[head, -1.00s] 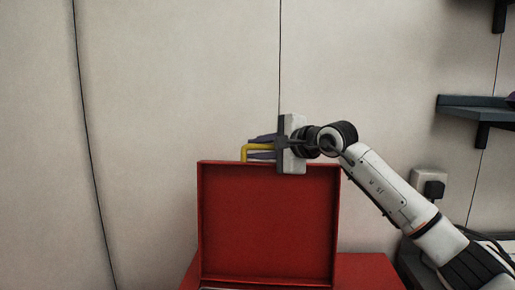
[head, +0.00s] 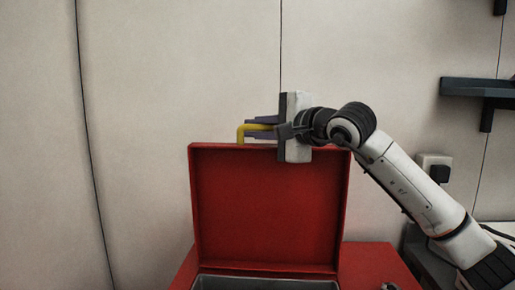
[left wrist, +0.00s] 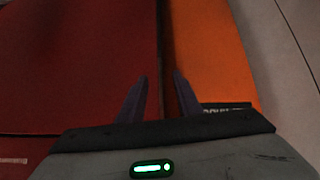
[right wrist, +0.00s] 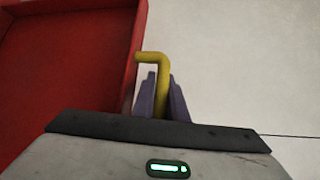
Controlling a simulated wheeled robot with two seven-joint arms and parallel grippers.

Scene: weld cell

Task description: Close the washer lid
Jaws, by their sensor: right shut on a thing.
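The washer's red lid (head: 270,208) stands open and upright in the head view, its inner face towards me. A yellow handle (head: 241,133) rises at its top edge. My right gripper (head: 250,128) is just above that edge, shut on the handle. In the right wrist view the yellow handle (right wrist: 152,57) bends between the purple fingers, with the lid (right wrist: 75,60) to the left. My left gripper (left wrist: 161,76) shows only in the left wrist view, its fingers apart with nothing seen between them. Red and orange surfaces lie beyond it.
The red washer body (head: 375,262) is below the lid, with a grey-rimmed opening (head: 265,283) at the bottom of the head view. A dark wall shelf (head: 475,87) and an outlet (head: 437,170) are at the right. The wall left of the lid is bare.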

